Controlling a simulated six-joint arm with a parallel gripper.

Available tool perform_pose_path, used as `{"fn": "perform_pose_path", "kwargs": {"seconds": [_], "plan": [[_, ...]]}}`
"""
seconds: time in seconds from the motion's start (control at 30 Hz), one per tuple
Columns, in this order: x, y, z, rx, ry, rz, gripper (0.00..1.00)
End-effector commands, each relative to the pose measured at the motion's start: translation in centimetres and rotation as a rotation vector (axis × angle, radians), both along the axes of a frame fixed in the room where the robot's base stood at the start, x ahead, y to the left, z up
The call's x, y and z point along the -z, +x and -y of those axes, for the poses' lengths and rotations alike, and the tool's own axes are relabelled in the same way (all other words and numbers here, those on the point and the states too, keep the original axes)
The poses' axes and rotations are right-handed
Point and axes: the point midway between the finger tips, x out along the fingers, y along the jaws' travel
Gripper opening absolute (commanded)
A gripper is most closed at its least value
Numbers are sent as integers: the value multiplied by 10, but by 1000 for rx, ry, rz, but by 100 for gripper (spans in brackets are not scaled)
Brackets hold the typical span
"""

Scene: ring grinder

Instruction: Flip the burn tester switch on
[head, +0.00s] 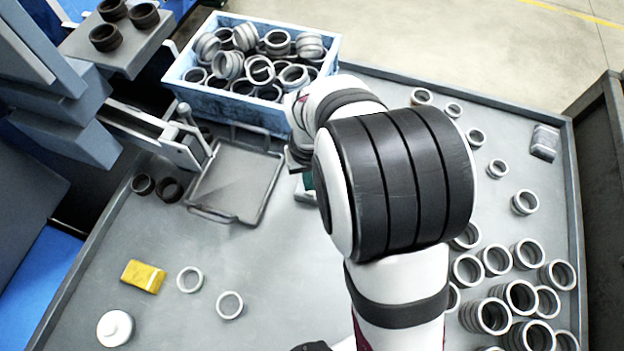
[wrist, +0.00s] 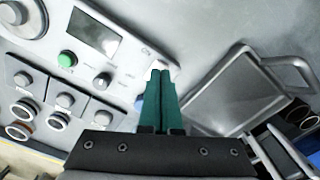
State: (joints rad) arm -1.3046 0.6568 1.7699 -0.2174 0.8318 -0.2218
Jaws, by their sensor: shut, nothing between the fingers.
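The burn tester (wrist: 85,65) shows in the wrist view as a pale grey panel with a dark screen (wrist: 95,38), a green button (wrist: 67,59), a black knob (wrist: 101,80) and several grey knobs on its lower left. My gripper (wrist: 159,70) has green fingers, shut together and empty, with the tips over the panel's right edge. A small bright patch shows right at the fingertips; I cannot tell whether it is the switch or whether the tips touch it. In the head view my arm hides the tester, and only a bit of green finger shows.
A grey handled tray (head: 236,180) lies left of my arm, below a blue crate (head: 225,104) full of rings. Loose rings (head: 496,260) cover the table's right side. A yellow block (head: 143,276) and a white round object (head: 115,328) lie front left. The table between is partly clear.

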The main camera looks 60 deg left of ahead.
Motion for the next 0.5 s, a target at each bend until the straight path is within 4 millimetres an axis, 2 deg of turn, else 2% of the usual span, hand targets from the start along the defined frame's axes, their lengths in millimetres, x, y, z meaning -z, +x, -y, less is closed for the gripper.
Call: {"fn": "perform_pose_path", "kwargs": {"seconds": [0.5], "plan": [[8, 0, 0, 0, 0, 0, 0]]}}
